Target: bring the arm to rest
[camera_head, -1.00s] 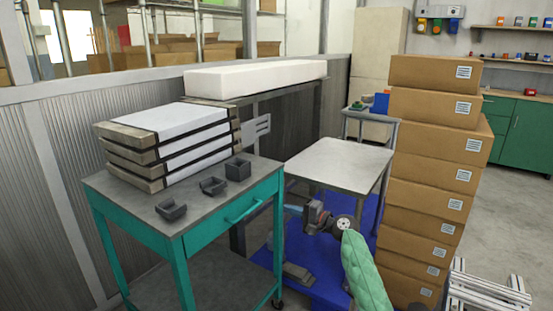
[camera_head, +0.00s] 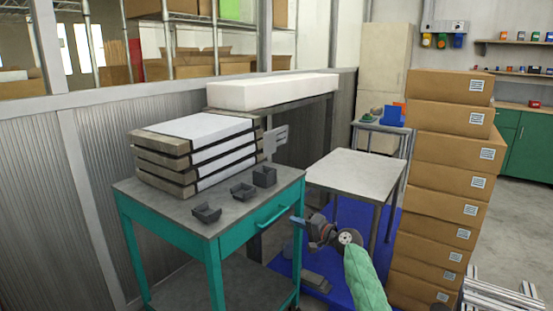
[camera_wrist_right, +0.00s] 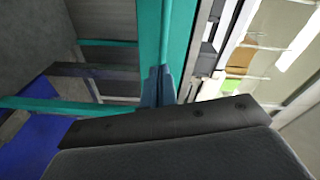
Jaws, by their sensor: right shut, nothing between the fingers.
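My right gripper (camera_head: 296,220) is low in front of me in the head view, beside the right front side of the teal cart (camera_head: 262,240). Its blue fingers point left and are shut, with nothing between them. The fingers also show in the right wrist view (camera_wrist_right: 158,85), closed together in front of a teal bar of the cart. I cannot tell whether they touch it. My right arm (camera_head: 365,280), in a green sleeve, comes up from the lower edge of the head view. My left gripper is not in view.
The cart carries a stack of white-topped slabs (camera_head: 195,130) and several small dark holders (camera_head: 264,176). A pale-topped table (camera_head: 355,172) stands behind my gripper. A tall stack of cardboard boxes (camera_head: 445,180) rises on the right. Open floor (camera_head: 525,230) lies at far right.

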